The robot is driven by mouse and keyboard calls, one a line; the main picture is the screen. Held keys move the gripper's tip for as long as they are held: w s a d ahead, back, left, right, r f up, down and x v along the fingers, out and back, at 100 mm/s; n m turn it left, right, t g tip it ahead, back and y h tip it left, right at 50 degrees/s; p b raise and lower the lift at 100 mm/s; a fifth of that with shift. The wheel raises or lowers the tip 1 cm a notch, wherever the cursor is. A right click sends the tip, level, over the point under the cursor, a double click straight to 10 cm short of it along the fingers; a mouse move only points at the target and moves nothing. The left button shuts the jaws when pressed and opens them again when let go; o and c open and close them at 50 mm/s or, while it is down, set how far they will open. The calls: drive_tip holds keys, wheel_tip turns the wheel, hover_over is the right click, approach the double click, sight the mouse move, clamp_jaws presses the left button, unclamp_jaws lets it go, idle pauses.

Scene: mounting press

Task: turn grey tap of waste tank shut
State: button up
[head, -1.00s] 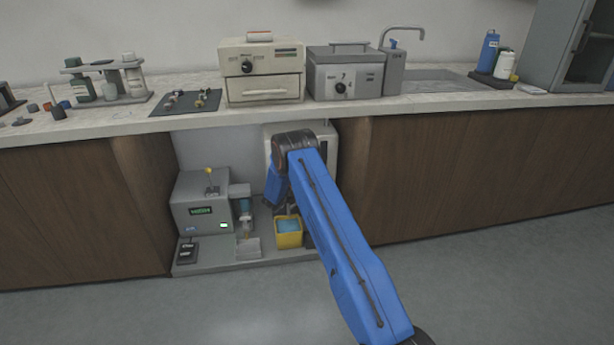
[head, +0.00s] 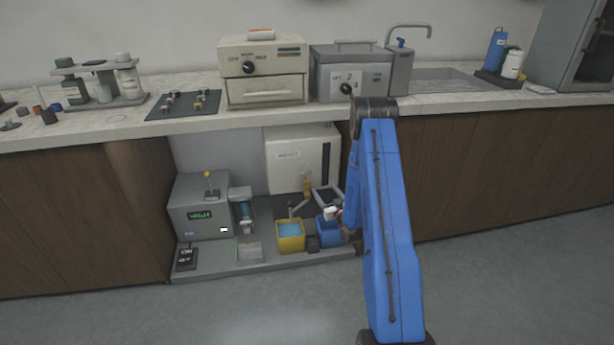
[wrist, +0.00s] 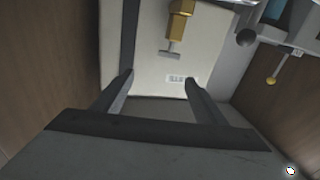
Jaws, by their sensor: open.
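The waste tank (head: 300,158) is a cream box standing in the open bay under the counter. In the wrist view its pale face (wrist: 145,40) fills the middle. A tap with a brass-coloured body (wrist: 181,20) and a short grey crossbar handle (wrist: 172,50) sticks out from it. The tap also shows in the head view (head: 306,187), low on the tank. My gripper (wrist: 159,78) is open and empty. Its two fingers point toward the tank, with the tap handle ahead of the gap and apart from them.
A yellow bin (head: 290,243) with blue inside stands below the tank. A grey machine (head: 205,210) with a yellow-knobbed lever stands to its left. Wooden cupboard sides (head: 140,205) bound the bay. The floor in front is clear.

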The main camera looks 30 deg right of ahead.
drive_tip(key=s+a+y, duration=0.1)
drive_tip(key=s, duration=0.1)
approach(307, 174)
drive_tip(key=w, duration=0.8)
drive_tip(key=shift+r, duration=0.25)
